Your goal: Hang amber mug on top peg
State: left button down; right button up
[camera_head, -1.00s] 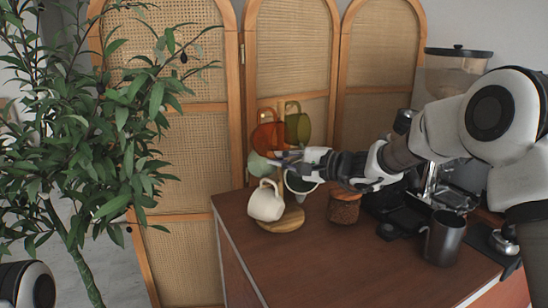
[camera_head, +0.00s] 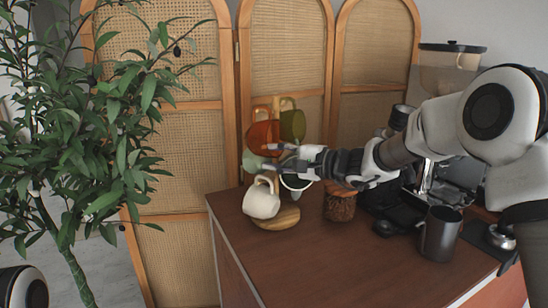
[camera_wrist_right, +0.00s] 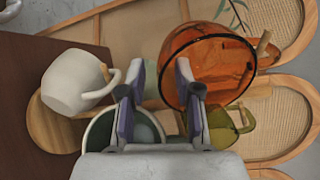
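My right gripper (camera_head: 274,156) is open at the mug's lower right. In the wrist view its fingers (camera_wrist_right: 160,88) are apart with no mug clearly held between them. My left gripper is not in view.
A cream mug (camera_head: 261,201), a green-and-white mug (camera_head: 297,181) and an olive mug (camera_head: 293,124) crowd the tree above its round wooden base (camera_head: 284,218). A jar (camera_head: 339,205) and dark metal cup (camera_head: 440,234) stand right. The front counter is clear.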

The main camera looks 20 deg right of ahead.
jog(key=v, duration=1.2)
